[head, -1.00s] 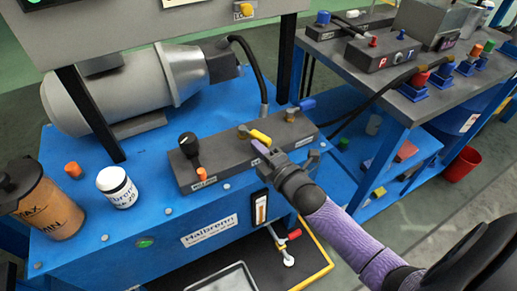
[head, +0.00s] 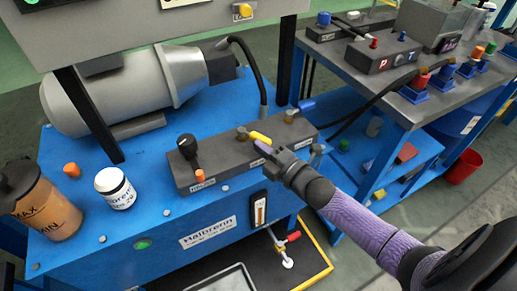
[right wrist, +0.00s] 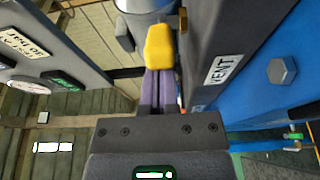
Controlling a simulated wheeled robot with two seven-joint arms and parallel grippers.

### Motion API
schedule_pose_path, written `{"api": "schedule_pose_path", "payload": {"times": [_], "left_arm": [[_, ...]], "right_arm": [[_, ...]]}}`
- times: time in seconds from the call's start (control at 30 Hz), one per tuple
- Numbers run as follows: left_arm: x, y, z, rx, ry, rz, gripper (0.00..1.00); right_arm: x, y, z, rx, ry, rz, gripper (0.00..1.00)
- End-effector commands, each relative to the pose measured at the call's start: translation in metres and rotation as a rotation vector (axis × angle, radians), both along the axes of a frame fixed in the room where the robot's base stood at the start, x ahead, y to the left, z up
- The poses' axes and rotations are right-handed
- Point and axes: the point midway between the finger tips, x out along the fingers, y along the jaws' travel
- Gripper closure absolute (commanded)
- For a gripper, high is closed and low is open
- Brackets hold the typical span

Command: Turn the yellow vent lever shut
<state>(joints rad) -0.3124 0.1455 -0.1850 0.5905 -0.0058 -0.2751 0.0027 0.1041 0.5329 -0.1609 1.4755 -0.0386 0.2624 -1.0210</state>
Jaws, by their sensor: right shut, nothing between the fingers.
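The yellow vent lever (head: 260,137) sticks out from a brass fitting on top of the dark valve block. In the right wrist view its rounded yellow end (right wrist: 160,46) is right at my fingertips, beside the dark block with the VENT label (right wrist: 223,70). My right gripper (head: 263,147) is shut and empty, with its purple fingers (right wrist: 158,85) together. The fingertips are at the lever's free end; they look to be touching it, but I cannot be sure. My left gripper is not in view.
On the same valve block (head: 222,171) stand a black knob (head: 187,146) and a blue lever (head: 306,105). A motor (head: 125,85), a white-lidded jar (head: 115,188) and an orange container (head: 45,208) stand to the left. A second blue bench (head: 345,60) is at right.

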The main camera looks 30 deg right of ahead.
Motion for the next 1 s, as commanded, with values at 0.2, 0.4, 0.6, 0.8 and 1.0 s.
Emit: {"api": "schedule_pose_path", "payload": {"times": [0.2, 0.4, 0.6, 0.8, 1.0], "left_arm": [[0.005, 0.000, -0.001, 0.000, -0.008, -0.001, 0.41], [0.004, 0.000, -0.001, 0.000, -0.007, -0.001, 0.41], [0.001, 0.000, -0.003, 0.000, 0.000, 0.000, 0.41], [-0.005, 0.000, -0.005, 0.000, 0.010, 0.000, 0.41], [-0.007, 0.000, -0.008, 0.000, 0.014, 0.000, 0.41]], "right_arm": [[0.001, -0.006, 0.000, -0.001, 0.001, -0.002, 1.00], [0.005, -0.017, 0.000, 0.000, 0.001, -0.003, 1.00], [0.012, -0.030, -0.001, -0.001, 0.000, -0.003, 1.00], [0.019, -0.040, -0.001, 0.000, 0.001, -0.003, 1.00], [0.025, -0.047, -0.001, 0.000, 0.001, -0.003, 1.00]]}}
